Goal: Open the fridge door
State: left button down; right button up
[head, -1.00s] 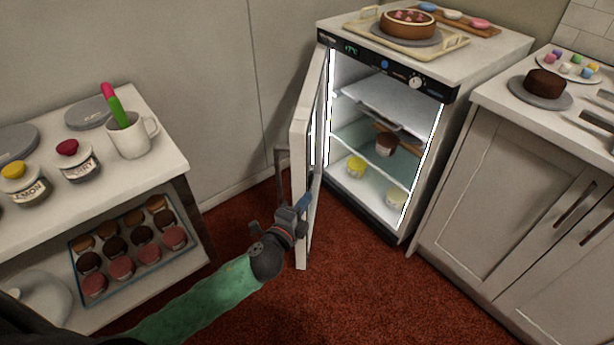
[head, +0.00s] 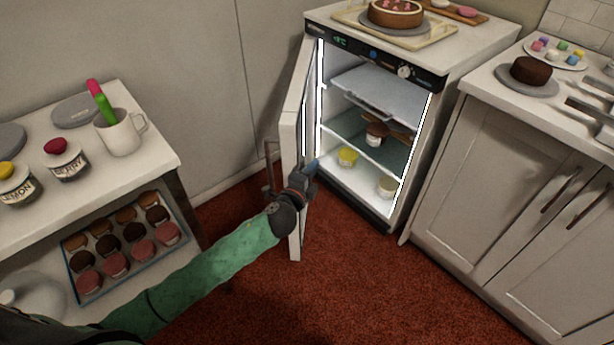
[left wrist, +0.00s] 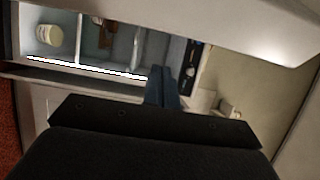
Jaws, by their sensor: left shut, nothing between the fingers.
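The small white fridge (head: 412,155) stands against the back wall with its lit interior showing. In the left wrist view the shut blue fingers (left wrist: 162,88) point toward the fridge interior (left wrist: 60,35), with a pale panel, likely the door, across the top. My right gripper is not in view.
Jars (head: 347,157) and shelves are inside the fridge. A tray with a cake (head: 396,13) sits on top. A shelf unit (head: 165,150) with jars, a mug and a cupcake tray stands left; a cabinet (head: 490,170) stands right. Red carpet (head: 330,290) in front is clear.

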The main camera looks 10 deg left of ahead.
pick_arm(q)
jog(key=a, duration=0.4)
jog(key=shift+s, duration=0.35)
